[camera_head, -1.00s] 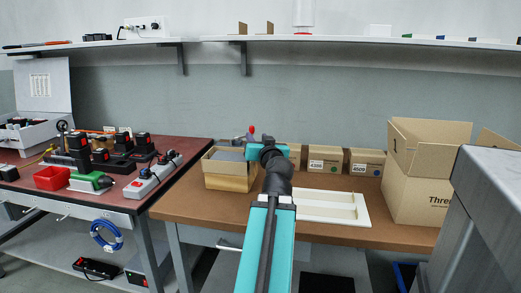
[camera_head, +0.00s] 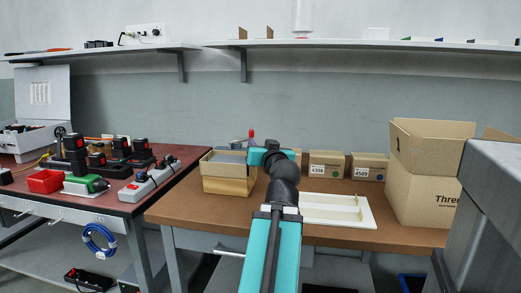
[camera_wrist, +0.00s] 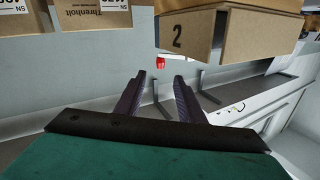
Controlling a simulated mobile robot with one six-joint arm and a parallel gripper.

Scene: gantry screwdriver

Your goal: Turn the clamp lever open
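A small red knob (camera_head: 251,134), which appears to be the clamp lever's end, shows in the head view above and behind my gripper. Grey metal parts beside it are mostly hidden by my wrist. In the wrist view, which looks upside down, a small red part (camera_wrist: 160,63) lies beyond the tips of my gripper (camera_wrist: 158,78), between the two fingers in the picture. The fingers are apart, with nothing between them. In the head view my teal gripper body (camera_head: 268,156) is over the brown bench, and its fingers are hidden.
An open carton over a wooden box (camera_head: 229,186) stands just left of my gripper. Labelled small boxes (camera_head: 327,166) and a white tray (camera_head: 338,210) are to the right. A large open carton (camera_head: 424,195) stands further right. A shelf (camera_head: 350,43) runs above.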

